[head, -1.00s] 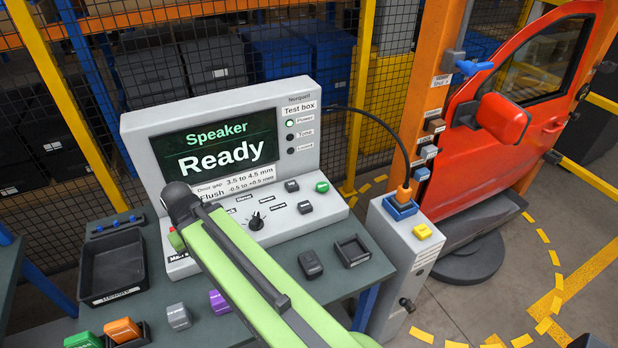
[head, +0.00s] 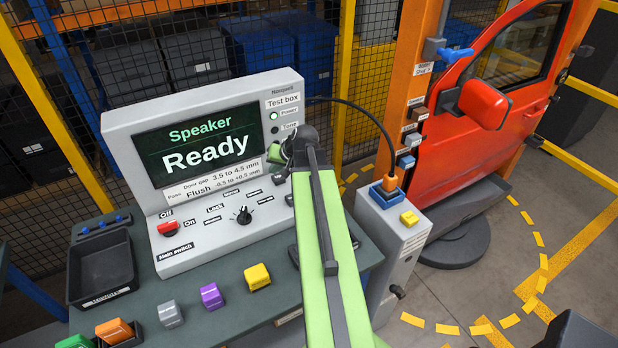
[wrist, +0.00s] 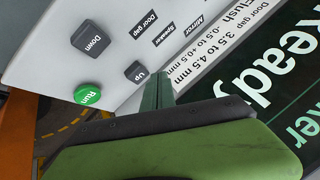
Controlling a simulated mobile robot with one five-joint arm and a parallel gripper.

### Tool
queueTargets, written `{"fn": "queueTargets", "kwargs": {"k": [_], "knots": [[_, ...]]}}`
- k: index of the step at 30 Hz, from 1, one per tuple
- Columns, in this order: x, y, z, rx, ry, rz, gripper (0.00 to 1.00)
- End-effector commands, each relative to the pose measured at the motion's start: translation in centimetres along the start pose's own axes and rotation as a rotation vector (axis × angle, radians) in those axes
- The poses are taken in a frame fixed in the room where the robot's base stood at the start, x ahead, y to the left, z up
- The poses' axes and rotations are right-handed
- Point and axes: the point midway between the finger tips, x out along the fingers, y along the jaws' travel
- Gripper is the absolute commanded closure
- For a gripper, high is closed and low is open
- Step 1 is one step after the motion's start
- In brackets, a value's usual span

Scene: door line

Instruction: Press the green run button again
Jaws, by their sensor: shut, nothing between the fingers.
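The green run button (wrist: 88,94) shows in the wrist view at the lower left of the test box panel, beside the black Up (wrist: 135,71) and Down (wrist: 92,41) buttons. In the head view my arm hides it. The grey test box (head: 120,125) has a screen (head: 200,145) reading "Speaker Ready". My gripper (wrist: 158,88) is shut and empty. In the wrist view its tips are close to the Up button, to the right of the run button and apart from it. In the head view they are mostly hidden behind my wrist, in front of the box's right part.
A red main switch (head: 167,228) and a black knob (head: 243,215) sit on the panel. Purple (head: 211,296), yellow (head: 257,277) and grey (head: 170,314) blocks stand on the bench. A grey pedestal (head: 392,235) and red door (head: 490,140) are to the right.

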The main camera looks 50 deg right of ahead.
Motion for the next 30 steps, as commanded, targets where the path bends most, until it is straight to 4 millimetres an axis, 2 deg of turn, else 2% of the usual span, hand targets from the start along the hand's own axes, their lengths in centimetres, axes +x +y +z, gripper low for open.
{"fn": "queueTargets", "kwargs": {"k": [1, 3, 6, 9, 12, 22, 30], "knots": [[-1.1, 2.7, -2.0, 0.049, 0.051, 0.000, 1.00], [-2.4, 5.6, -3.9, 0.103, 0.114, -0.004, 1.00], [-3.9, 8.6, -5.8, 0.157, 0.179, -0.007, 1.00], [-4.8, 10.2, -6.8, 0.185, 0.216, -0.007, 1.00], [-5.2, 10.8, -7.1, 0.195, 0.228, -0.008, 1.00], [-5.0, 10.8, -7.0, 0.194, 0.227, -0.008, 1.00], [-3.2, 11.6, -6.0, 0.193, 0.226, -0.008, 1.00]]}}
